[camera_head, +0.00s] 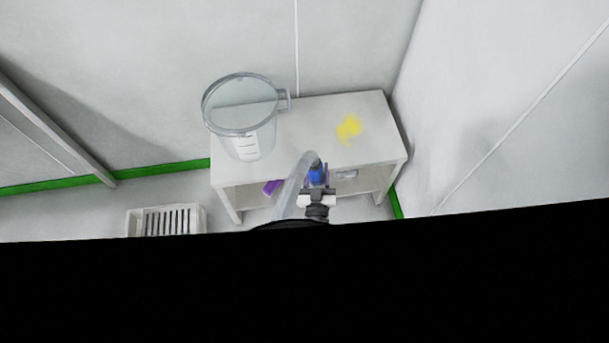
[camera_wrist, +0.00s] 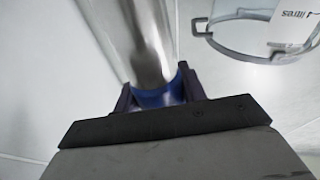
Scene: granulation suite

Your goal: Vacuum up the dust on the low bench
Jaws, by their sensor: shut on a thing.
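The low bench (camera_head: 325,117) is a pale table with a lower shelf, standing against the wall. A patch of yellow dust (camera_head: 349,129) lies on its top, right of the middle. My gripper (camera_head: 317,181) is at the bench's front edge in the head view, left of and nearer than the dust. It is shut on a blue vacuum nozzle (camera_head: 316,174) with a grey hose (camera_head: 292,185) leading back toward me. The nozzle's mouth is hidden.
A clear measuring jug (camera_head: 241,122) with a handle stands at the bench's left end; its rim also shows in the wrist view (camera_wrist: 255,58). A purple item (camera_head: 272,187) is on the lower shelf. A white slatted crate (camera_head: 166,219) is on the floor at left. Walls close in behind and right.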

